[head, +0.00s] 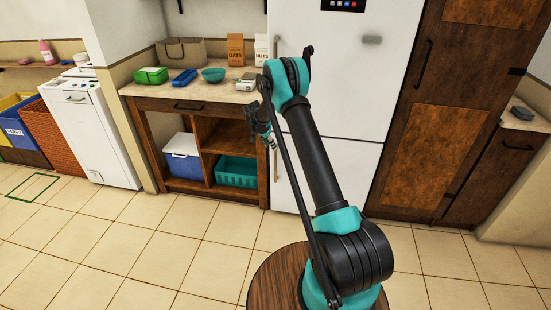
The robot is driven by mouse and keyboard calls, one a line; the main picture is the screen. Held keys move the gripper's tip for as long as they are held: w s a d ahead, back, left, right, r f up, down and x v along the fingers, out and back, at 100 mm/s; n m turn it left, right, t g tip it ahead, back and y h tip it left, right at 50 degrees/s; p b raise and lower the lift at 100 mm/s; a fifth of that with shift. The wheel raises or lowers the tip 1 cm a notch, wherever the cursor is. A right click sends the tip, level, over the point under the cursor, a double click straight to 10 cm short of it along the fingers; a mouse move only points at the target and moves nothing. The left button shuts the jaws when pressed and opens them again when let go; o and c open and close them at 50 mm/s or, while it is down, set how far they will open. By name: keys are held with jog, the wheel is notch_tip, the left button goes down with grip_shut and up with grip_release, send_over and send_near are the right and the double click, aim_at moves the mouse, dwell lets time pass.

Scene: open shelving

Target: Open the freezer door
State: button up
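A tall white fridge-freezer (338,70) stands at the back, with a large upper door and a smaller lower door (345,170). Which one is the freezer is not labelled legibly. Both doors look shut, with a thin seam between them. A slim vertical handle (276,165) shows at the left edge of the lower door, and another at the left edge of the upper door. My gripper (268,138) hangs just above and beside the lower handle, near the seam. It is small and dark here; I cannot tell its finger opening or whether it touches the handle. My arm hides part of both doors.
A wooden counter (215,93) with boxes, a bowl and a bag stands left of the fridge, close to my gripper. A tall brown cabinet (440,120) stands to the right. The tiled floor (180,250) in front is clear.

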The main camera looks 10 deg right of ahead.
jog(key=x, duration=1.1)
jog(key=shift+d+f, duration=0.15)
jog(key=shift+f, duration=0.05)
grip_shut()
